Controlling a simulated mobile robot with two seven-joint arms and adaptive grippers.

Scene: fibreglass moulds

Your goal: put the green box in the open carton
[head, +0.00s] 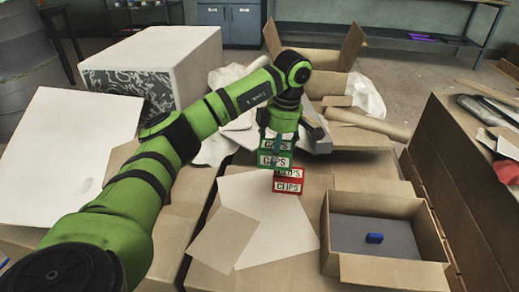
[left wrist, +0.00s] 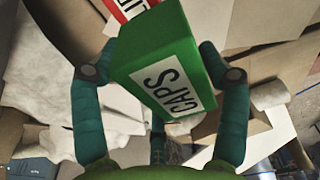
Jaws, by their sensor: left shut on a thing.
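The green box (head: 274,160), labelled CAPS, is between the fingers of my left gripper (head: 279,138), which is shut on it. In the left wrist view the green box (left wrist: 160,75) fills the middle, with a teal finger on each side. The open carton (head: 428,212) stands at the right front of the head view, its flaps spread. A small blue block (head: 374,238) lies on its grey floor. The green box is to the left of and behind this carton. My right gripper is not in view.
A red CLIPS box (head: 288,186) is right by the green box; I cannot tell if they touch. Flat sheets (head: 265,215) lie in front. Another opened carton (head: 318,65) stands behind. A cardboard tube (head: 368,123) lies between it and the open carton.

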